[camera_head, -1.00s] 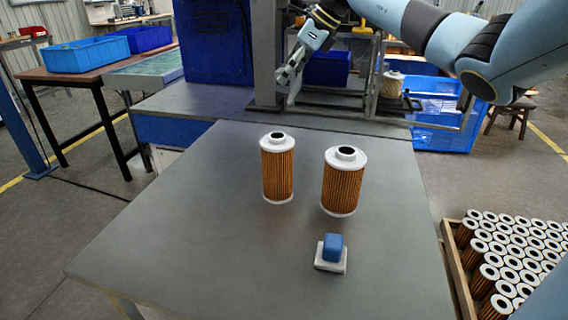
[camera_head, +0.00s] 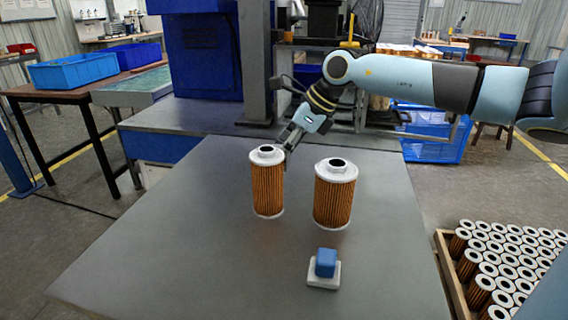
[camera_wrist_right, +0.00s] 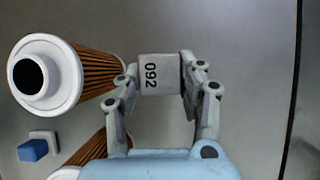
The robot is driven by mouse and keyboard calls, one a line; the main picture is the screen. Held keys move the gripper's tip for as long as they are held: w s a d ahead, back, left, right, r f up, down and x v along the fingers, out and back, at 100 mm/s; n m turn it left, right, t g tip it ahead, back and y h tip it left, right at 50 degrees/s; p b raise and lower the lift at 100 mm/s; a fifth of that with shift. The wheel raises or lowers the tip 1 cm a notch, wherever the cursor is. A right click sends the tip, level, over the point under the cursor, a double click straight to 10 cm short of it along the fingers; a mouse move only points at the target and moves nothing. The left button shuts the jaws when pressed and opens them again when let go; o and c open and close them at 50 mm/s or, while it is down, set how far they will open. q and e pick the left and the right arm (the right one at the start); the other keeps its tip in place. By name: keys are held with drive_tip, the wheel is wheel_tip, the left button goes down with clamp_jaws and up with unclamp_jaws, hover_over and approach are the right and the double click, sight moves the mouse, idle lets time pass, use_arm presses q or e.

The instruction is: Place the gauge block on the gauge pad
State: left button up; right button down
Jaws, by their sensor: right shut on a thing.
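A blue block (camera_head: 326,262) sits on a small white square pad (camera_head: 316,282) near the front of the grey table. Both also show at the lower left of the right wrist view, the blue block (camera_wrist_right: 33,150) beside the white pad (camera_wrist_right: 50,137). My right gripper (camera_head: 287,150) is just behind the left filter cartridge's top. In the right wrist view, my right gripper (camera_wrist_right: 160,80) is shut on a pale grey square piece marked 092 (camera_wrist_right: 158,75). The cartridge hides most of this piece in the head view. My left gripper is not in view.
Two upright orange pleated cartridges with white caps, left (camera_head: 267,190) and right (camera_head: 334,195), stand on the grey table (camera_head: 170,240) behind the pad. A wooden crate (camera_head: 447,268) of several cartridges is at the lower right. The table's left side is clear.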

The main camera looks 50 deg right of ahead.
sight(288, 167)
drive_tip(key=shift+s+a+f, duration=0.4)
drive_tip(key=shift+s+f, duration=0.05)
drive_tip(key=shift+f, duration=1.95)
drive_tip(key=shift+f, duration=0.1)
drive_tip(key=c, duration=0.8)
unclamp_jaws()
